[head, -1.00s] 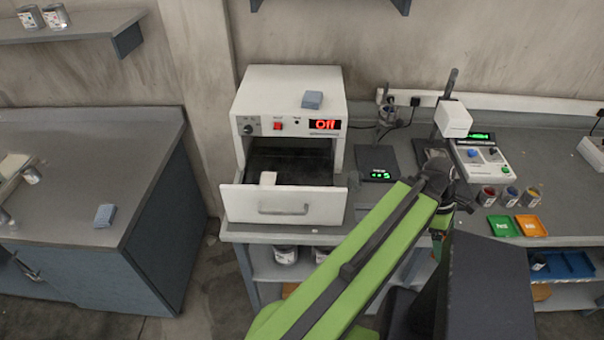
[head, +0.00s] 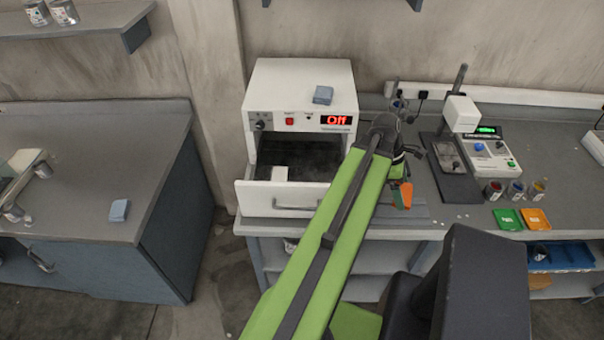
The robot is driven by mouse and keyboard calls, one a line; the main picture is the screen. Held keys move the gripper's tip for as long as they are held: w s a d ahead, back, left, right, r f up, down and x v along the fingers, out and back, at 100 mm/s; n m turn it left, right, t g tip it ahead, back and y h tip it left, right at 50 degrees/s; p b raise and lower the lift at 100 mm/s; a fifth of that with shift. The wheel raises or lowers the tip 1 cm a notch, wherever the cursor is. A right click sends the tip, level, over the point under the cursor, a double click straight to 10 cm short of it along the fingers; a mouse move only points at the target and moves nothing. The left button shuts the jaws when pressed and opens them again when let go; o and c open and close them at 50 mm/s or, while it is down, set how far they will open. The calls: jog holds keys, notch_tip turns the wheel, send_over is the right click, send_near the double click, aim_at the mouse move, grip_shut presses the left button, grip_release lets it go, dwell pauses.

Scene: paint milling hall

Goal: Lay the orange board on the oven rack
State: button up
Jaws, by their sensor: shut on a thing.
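My gripper (head: 398,173) hangs at the far end of my green arm, over the bench just right of the oven. It is shut on the orange board (head: 406,196), which hangs below it at a tilt, seen nearly edge-on. The fingers are small and partly hidden. The white oven (head: 300,92) has its front drawer (head: 262,198) pulled open, and its red display reads "Off". The dark oven rack (head: 308,165) shows inside the opening, left of my gripper, with a small white block (head: 279,173) at its front. My arm covers the opening's right edge.
A blue-grey block (head: 323,95) lies on top of the oven. A lower bench (head: 90,160) is at left.

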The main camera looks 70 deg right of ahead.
jog(key=w+d+r+n+h+p, duration=0.1)
jog(key=w+d+r+n, duration=0.1)
jog(key=w, duration=0.7)
jog(key=w+d+r+n+p, duration=0.1)
jog(key=w+r+p, duration=0.1)
jog(key=w, duration=0.6)
jog(key=b, duration=0.7)
send_over(320, 180)
jog(key=f, duration=0.7)
jog(key=shift+w+a, duration=0.3)
jog(key=shift+w, duration=0.4)
notch_tip(320, 180, down, 4)
jog(key=b, duration=0.4)
jog(key=shift+f+b, duration=0.2)
jog(key=shift+b, duration=0.1)
jog(key=shift+r, duration=0.25)
jog(key=shift+f, duration=0.2)
jog(key=o, duration=1.1)
jog(key=shift+s, duration=0.1)
